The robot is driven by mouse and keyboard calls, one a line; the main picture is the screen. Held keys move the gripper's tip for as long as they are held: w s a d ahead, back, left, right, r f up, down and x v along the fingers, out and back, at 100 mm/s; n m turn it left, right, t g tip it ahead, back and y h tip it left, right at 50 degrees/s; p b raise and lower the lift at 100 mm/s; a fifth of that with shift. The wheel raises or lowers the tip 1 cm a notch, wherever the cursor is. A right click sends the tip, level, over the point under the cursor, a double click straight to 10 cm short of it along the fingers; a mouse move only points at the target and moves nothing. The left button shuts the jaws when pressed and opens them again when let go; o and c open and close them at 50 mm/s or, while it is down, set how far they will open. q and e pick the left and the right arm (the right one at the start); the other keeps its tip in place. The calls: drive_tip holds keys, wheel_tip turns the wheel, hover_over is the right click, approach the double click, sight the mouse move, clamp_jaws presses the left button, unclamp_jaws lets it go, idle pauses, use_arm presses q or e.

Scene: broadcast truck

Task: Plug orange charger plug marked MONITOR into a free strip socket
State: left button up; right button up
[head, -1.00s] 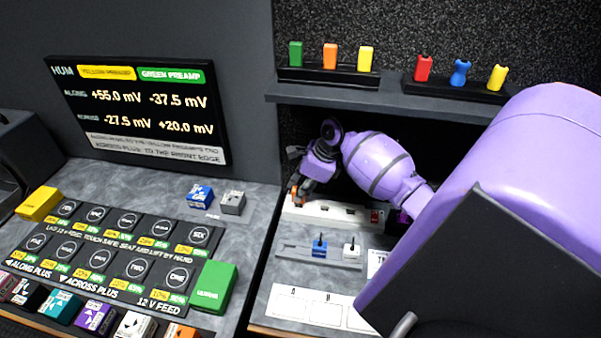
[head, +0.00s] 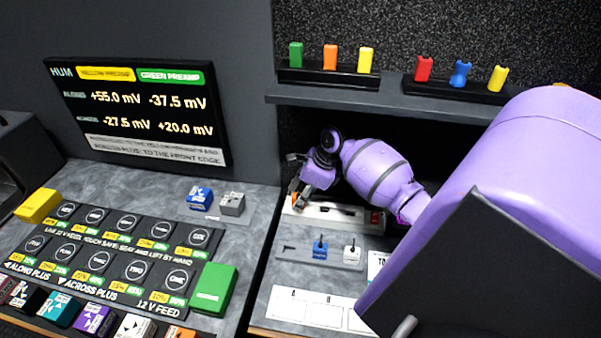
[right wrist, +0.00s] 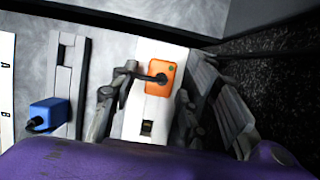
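The orange plug (head: 294,199) is at the left end of the white power strip (head: 330,222). In the right wrist view the orange plug (right wrist: 161,78) lies over the strip (right wrist: 128,122), its dark cable running left from its top face. How deep it sits is hidden. A dark socket (right wrist: 147,127) shows beside it. My right gripper (head: 296,192) is at the plug; in its wrist view the fingers (right wrist: 160,90) stand either side of the plug with small gaps, so it looks open. The plug's marking is not readable. My left gripper is out of view.
A grey holder (head: 340,263) in front of the strip carries a blue plug (head: 319,249) and a white plug (head: 352,251), with an empty slot at left. A red switch (head: 376,218) is at the strip's right end. The shelf (head: 390,98) overhangs my right arm.

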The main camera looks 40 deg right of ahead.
drive_tip(key=v, duration=0.7)
drive_tip(key=shift+r, duration=0.3)
idle(0.5)
